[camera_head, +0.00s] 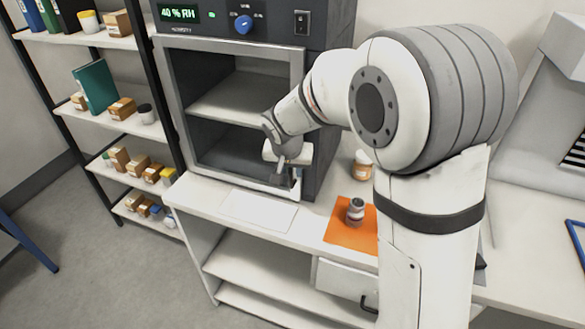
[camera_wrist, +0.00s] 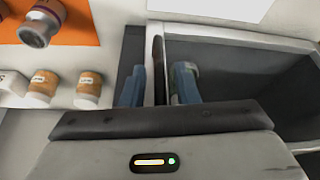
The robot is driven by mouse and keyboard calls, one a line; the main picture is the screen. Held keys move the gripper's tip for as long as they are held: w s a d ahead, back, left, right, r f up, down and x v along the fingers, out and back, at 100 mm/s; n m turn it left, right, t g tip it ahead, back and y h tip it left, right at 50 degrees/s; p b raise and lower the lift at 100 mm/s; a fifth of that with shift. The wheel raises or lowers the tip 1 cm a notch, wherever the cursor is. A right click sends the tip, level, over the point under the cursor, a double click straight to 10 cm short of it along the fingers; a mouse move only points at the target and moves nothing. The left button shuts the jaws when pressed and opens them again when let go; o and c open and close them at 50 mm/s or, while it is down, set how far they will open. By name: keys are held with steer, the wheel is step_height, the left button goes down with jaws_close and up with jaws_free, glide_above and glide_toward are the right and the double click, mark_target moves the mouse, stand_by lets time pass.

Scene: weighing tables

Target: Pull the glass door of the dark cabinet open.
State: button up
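The dark cabinet (camera_head: 312,165) stands on the bench with its glass door's light grey frame (camera_head: 175,105) facing front. The door looks shut or nearly so; shelves show through it. My gripper (camera_head: 292,178) is at the lower right edge of the door. In the wrist view its two blue-grey fingers (camera_wrist: 158,86) stand on either side of a dark upright bar (camera_wrist: 158,60), which looks like the door handle. The gap between fingers and bar is narrow; I cannot tell whether they touch it. My arm hides part of the cabinet's right side.
On the bench, right of the cabinet, an orange mat (camera_head: 345,238) bears a small grey-and-white jar (camera_head: 355,211). Labelled jars (camera_wrist: 89,88) stand near it. A white sheet (camera_head: 258,209) lies before the door. A shelf rack (camera_head: 163,100) stands left.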

jaws_close()
steer(key=shift+d, duration=0.1)
steer(key=shift+s, duration=0.1)
